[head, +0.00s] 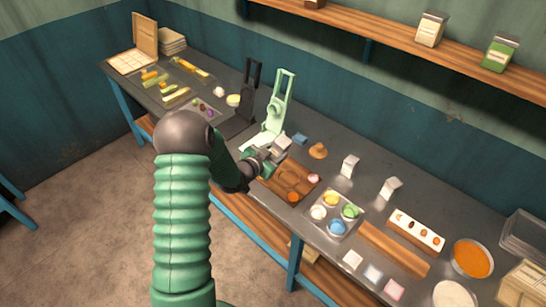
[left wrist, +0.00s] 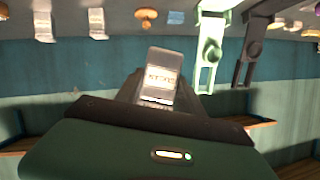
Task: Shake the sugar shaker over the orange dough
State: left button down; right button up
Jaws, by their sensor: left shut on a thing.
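My left gripper (head: 264,159) is shut on a small pale shaker (head: 281,146) with a grey end. In the left wrist view the shaker (left wrist: 164,77) shows a printed label and sits between the dark fingers (left wrist: 160,90). That view is turned over, with the table at the top. The orange dough (head: 293,197) is a small round piece at the near edge of a brown wooden board (head: 270,183). The shaker is above the board's far left part, apart from the dough and not directly over it. My right gripper is not in view.
A pale green press (head: 278,110) and a dark press (head: 247,100) stand behind the gripper. Two white shakers (head: 349,166) (head: 390,187) and a wooden stamp (head: 318,150) stand to the right. A tray of coloured bowls (head: 323,226) sits near the board.

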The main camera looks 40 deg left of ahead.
pick_arm(q)
jog(key=d+f+m+t+y+b, duration=0.1)
jog(key=f+m+b, duration=0.5)
jog(key=b, duration=1)
jog(key=d+f+m+t+y+b, duration=0.2)
jog(key=f+m+b, duration=0.4)
jog(key=b, duration=1)
jog(key=m+t+y, duration=0.1)
jog(key=m+t, duration=0.1)
jog(key=m, duration=0.1)
jog(key=shift+s+d+f+m+t+b, duration=0.2)
jog(key=shift+s+f+m+t+b, duration=0.1)
jog(key=shift+m+b, duration=0.1)
